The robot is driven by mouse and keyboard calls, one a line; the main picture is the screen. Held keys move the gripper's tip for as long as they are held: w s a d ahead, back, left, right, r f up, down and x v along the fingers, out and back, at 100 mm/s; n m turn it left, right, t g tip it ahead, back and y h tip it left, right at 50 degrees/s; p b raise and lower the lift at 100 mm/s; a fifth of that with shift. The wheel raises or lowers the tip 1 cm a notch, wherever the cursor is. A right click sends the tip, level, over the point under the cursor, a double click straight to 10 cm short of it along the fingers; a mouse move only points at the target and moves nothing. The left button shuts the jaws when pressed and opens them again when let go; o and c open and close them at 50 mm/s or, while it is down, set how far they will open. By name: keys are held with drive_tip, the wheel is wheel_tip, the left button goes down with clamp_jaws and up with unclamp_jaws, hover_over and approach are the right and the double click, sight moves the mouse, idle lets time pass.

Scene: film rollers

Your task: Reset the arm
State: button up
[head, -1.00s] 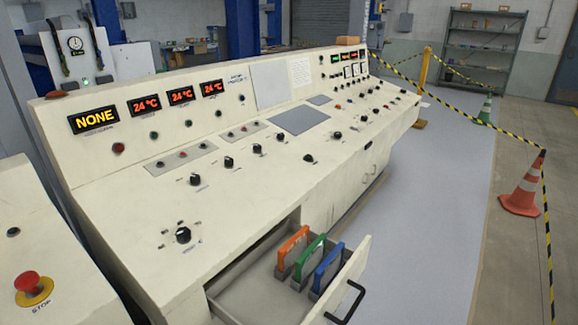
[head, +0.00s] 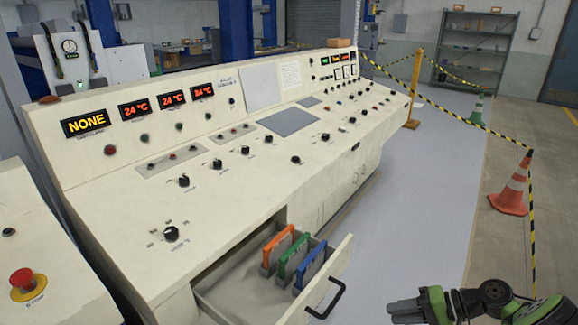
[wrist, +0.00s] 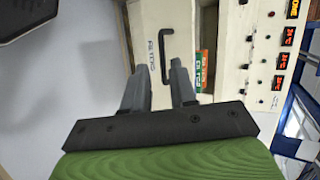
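My gripper (head: 408,309) is at the lower right of the head view, to the right of the open drawer and apart from it. In the wrist view my gripper (wrist: 157,85) shows two grey fingers with a gap between them and nothing held. The open drawer (head: 330,277) has a black handle (head: 327,300) on its front, also visible in the wrist view (wrist: 166,48). Orange (head: 278,248), green (head: 293,257) and blue (head: 310,267) cartridges stand upright in it. The green arm behind the gripper is mine.
The cream control console (head: 215,190) with knobs and displays fills the left and middle. A red stop button (head: 22,279) is at the lower left. An orange cone (head: 512,190) and striped tape bound the right. The grey floor (head: 410,210) between is clear.

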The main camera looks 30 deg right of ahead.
drive_tip(key=w+a+r+n+g+h+p, duration=0.1)
drive_tip(key=w+a+r+n+g+p, duration=0.3)
drive_tip(key=w+a+r, duration=0.5)
drive_tip(key=w+a+r+n+g+h+p, duration=0.1)
drive_tip(key=w+a+r+n+g+h, duration=0.25)
drive_tip(key=a+r, duration=0.85)
drive_tip(key=s+a+r+n+t+h+p, duration=0.3)
drive_tip(key=s+a+r, duration=0.4)
drive_tip(key=s+a, duration=0.4)
drive_tip(key=shift+s+a+r+t+p, duration=0.35)
drive_tip(key=shift+s+t+p, duration=0.2)
drive_tip(key=shift+s+p, duration=0.1)
drive_tip(key=shift+w, duration=0.1)
